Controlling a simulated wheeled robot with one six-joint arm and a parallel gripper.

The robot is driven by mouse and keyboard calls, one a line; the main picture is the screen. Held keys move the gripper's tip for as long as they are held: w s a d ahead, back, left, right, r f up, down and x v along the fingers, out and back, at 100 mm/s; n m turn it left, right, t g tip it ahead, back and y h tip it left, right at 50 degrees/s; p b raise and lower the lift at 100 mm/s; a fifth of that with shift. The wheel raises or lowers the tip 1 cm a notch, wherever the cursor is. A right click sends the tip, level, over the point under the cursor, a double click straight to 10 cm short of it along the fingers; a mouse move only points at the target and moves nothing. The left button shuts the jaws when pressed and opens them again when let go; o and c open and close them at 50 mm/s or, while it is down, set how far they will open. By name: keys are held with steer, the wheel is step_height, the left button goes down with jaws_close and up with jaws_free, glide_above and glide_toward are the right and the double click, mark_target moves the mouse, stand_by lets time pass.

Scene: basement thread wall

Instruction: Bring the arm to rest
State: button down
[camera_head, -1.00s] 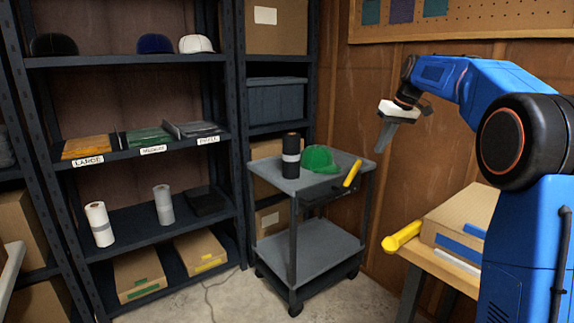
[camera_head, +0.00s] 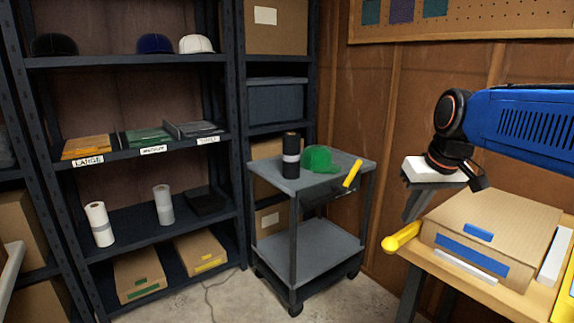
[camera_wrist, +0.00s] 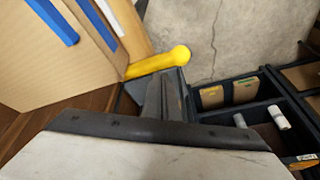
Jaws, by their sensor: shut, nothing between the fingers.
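My gripper (camera_head: 418,203) is at the right in the head view, at the end of my blue arm, and points down. Its fingers are together with nothing between them. It hangs just behind and above the left end of a wooden bench (camera_head: 430,262). In the wrist view my gripper (camera_wrist: 165,95) reaches out past the bench edge over the floor, its fingers close together. The gripper looks apart from the things on the bench.
A cardboard box (camera_head: 490,235) and a yellow-handled tool (camera_head: 402,237) lie on the bench. A grey cart (camera_head: 325,178) carries a green cap (camera_head: 320,159) and a black roll (camera_head: 291,155). Dark shelves (camera_head: 130,62) stand at left. Open floor (camera_head: 235,297) lies in front.

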steer(key=s+f+m+h, duration=0.1)
steer(key=s+f, duration=1.4)
steer(key=s, duration=0.4)
steer(key=shift+s+d+f+t, duration=0.2)
steer(key=shift+d+t, duration=0.1)
steer(key=shift+t, duration=0.1)
